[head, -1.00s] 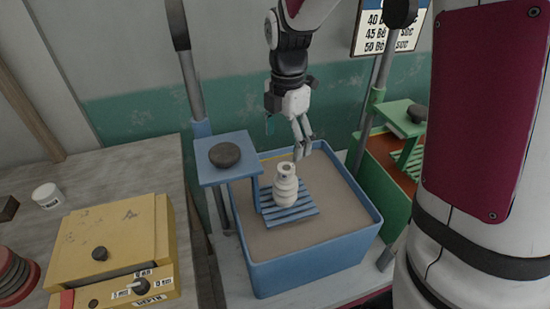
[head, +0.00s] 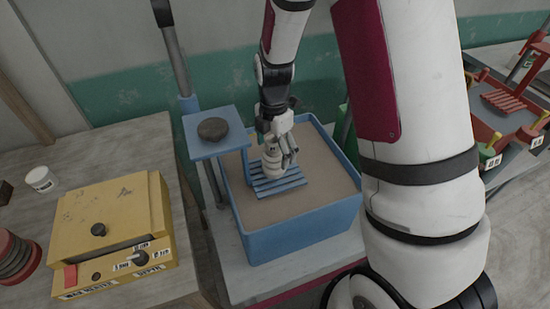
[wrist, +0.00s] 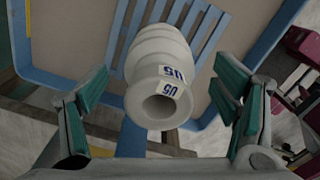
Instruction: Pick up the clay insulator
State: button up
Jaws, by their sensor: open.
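The clay insulator (wrist: 158,75) is a pale ribbed piece with a hole in its near end and a label reading 50 or 05. In the head view the insulator (head: 272,163) stands on a blue slatted rack (head: 283,184) inside a blue bin, partly hidden by my gripper. My gripper (head: 287,152) is open at the insulator's upper part. In the wrist view my gripper (wrist: 160,102) has its green-padded fingers on both sides of the insulator, with gaps left and right. The insulator's base is hidden in the wrist view.
The blue bin (head: 300,243) holds flat brownish material around the rack. A blue platform (head: 217,143) with a dark round lump (head: 213,128) stands left of my gripper. A yellow box (head: 115,225) and a white cup (head: 40,179) sit on the left table. A red rack (head: 505,105) is at right.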

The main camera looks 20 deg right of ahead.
jog(key=shift+f, duration=0.95)
grip_shut()
jog(key=shift+r, duration=0.1)
jog(key=shift+w+r, duration=0.1)
jog(key=shift+r, duration=0.65)
jog(key=shift+r+b, duration=0.35)
jog(key=shift+r, duration=0.55)
jog(key=s+r+p, duration=0.1)
jog(key=s, duration=1.5)
jog(key=shift+a+r, duration=0.25)
jog(key=shift+r, duration=0.05)
